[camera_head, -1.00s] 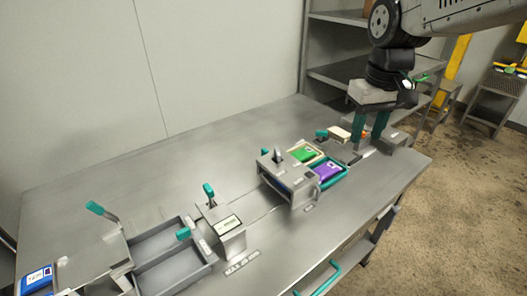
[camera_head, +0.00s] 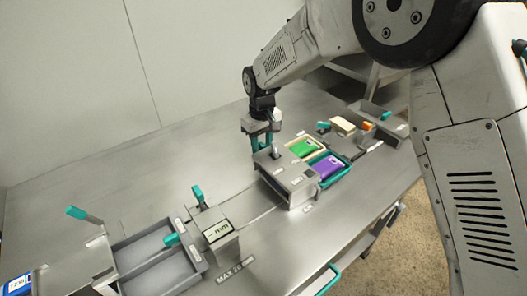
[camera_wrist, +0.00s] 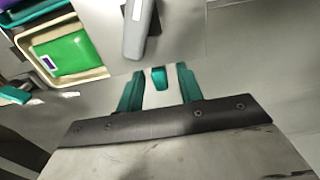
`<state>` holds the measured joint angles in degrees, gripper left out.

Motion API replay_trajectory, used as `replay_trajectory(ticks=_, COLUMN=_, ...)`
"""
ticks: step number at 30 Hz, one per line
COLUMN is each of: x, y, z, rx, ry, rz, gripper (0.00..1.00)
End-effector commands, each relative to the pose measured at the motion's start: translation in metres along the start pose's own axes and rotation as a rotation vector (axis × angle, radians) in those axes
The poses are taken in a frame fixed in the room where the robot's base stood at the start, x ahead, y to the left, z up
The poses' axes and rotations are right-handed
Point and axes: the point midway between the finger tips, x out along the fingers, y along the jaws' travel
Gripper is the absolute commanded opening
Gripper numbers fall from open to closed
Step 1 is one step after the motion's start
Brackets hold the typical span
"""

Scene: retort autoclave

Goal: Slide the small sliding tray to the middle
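A small metal box-shaped tray (camera_head: 291,187) with a grey upright handle stands at the left end of the bins, at one end of a thin track on the table; I take it to be the sliding tray. The grey handle (camera_wrist: 140,30) shows in the wrist view, with a small teal knob (camera_wrist: 157,78) below it. My gripper (camera_head: 262,146) points down at the tray's back left edge. In the wrist view its teal fingers (camera_wrist: 158,72) are apart, one on each side of the teal knob. Contact with the knob is not visible.
A cream bin (camera_head: 291,146) with a green pouch and a teal bin (camera_head: 345,170) with a purple pouch stand right of the tray. A display box (camera_head: 222,245) stands at the track's left end, beside a grey basin (camera_head: 150,247). The table's back left is clear.

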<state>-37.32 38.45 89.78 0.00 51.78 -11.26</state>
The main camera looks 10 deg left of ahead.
Motion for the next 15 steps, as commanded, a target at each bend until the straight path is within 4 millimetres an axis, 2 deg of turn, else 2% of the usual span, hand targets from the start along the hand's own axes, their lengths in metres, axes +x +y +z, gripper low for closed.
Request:
replay_trajectory(ticks=3, x=0.019, y=0.0, z=0.001, rx=0.001, ry=-0.002, rz=0.0, gripper=0.36)
replay_trajectory(ticks=6, x=0.029, y=0.001, z=0.001, rx=0.002, ry=-0.001, rz=0.0, gripper=0.36)
replay_trajectory(ticks=15, x=0.036, y=0.004, z=0.002, rx=0.005, ry=0.0, rz=0.0, gripper=0.36)
